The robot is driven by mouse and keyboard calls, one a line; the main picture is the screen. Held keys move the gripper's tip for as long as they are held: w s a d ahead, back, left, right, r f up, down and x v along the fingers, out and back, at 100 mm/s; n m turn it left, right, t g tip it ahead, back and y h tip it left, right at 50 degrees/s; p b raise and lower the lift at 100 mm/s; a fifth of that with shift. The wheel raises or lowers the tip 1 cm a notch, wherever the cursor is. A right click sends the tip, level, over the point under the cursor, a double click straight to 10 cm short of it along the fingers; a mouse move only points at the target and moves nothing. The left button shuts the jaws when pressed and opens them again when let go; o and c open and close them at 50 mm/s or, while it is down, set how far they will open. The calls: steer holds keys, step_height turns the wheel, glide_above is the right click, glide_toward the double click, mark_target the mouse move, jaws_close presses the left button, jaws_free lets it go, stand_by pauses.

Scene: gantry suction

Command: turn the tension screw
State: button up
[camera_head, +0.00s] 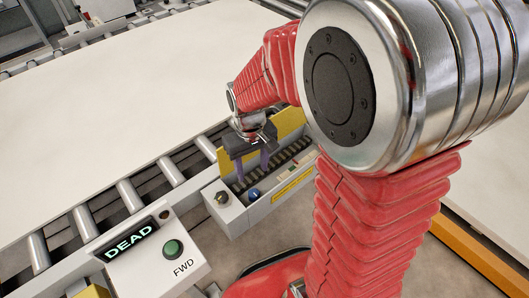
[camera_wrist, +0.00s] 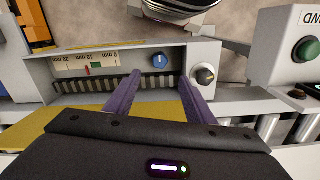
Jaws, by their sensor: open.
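My gripper (camera_head: 254,168) is open, its two purple fingers reaching down over a grey machine box (camera_head: 235,217) beside the rollers. In the wrist view my gripper (camera_wrist: 160,76) has its fingertips wide apart with nothing between them. A blue knob (camera_wrist: 160,60) with a pale mark lies just past the gap, roughly centred between the tips. It also shows in the head view (camera_head: 254,193). A dark knob with a silver rim (camera_wrist: 205,75) sits on the box to the right, near the right fingertip. Neither knob is labelled as the tension screw in these frames.
A millimetre scale (camera_wrist: 88,62) with a red pointer lies left of the blue knob. A dark ribbed strip (camera_wrist: 90,97) runs below it. Yellow panels (camera_head: 290,122) flank the gripper. A control box shows a DEAD display (camera_head: 130,240) and a green FWD button (camera_head: 173,248).

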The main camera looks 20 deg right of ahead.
steer(key=s+r+t, duration=0.2)
steer(key=s+r, duration=0.2)
steer(key=r, duration=0.4)
steer(key=s+r+m+t, duration=0.1)
steer(key=s+r, duration=0.3)
steer(key=r, duration=0.4)
steer(key=shift+s+t, duration=0.3)
steer(key=shift+t, duration=0.5)
steer(key=shift+f, duration=0.1)
stand_by(0.3)
steer(key=w+f+m+g, duration=0.1)
steer(key=w+f+g, duration=0.3)
steer(key=w+f, duration=0.4)
step_height(320, 180, down, 8)
steer(key=shift+w+r+m+g, duration=0.2)
steer(key=shift+r+m+g, duration=0.1)
steer(key=shift+m, duration=0.1)
steer(key=shift+f, duration=0.1)
